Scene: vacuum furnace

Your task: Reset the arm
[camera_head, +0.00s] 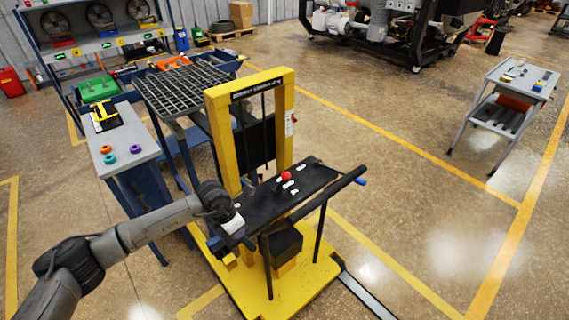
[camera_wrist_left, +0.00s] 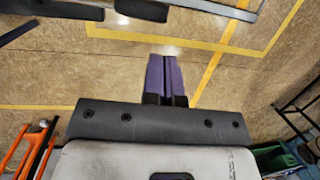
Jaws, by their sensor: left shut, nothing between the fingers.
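My left arm (camera_head: 140,230) reaches in from the lower left in the head view. Its dark, white-banded wrist is in front of the yellow lift cart (camera_head: 219,135), near the left end of the cart's black platform (camera_head: 318,176). My left gripper (camera_head: 248,241) shows small and partly blends with the platform. In the left wrist view, the left gripper (camera_wrist_left: 164,64) has its two purple fingers together with nothing between them, above the floor. I cannot tell whether it touches the cart. My right gripper is not in view.
A red knob (camera_head: 286,176) and white pieces are on the platform, with a black handle bar (camera_head: 330,192) in front. A grey bench (camera_head: 127,143) and a grid rack (camera_head: 183,89) stand left. A small table (camera_head: 524,78) stands right, across open floor.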

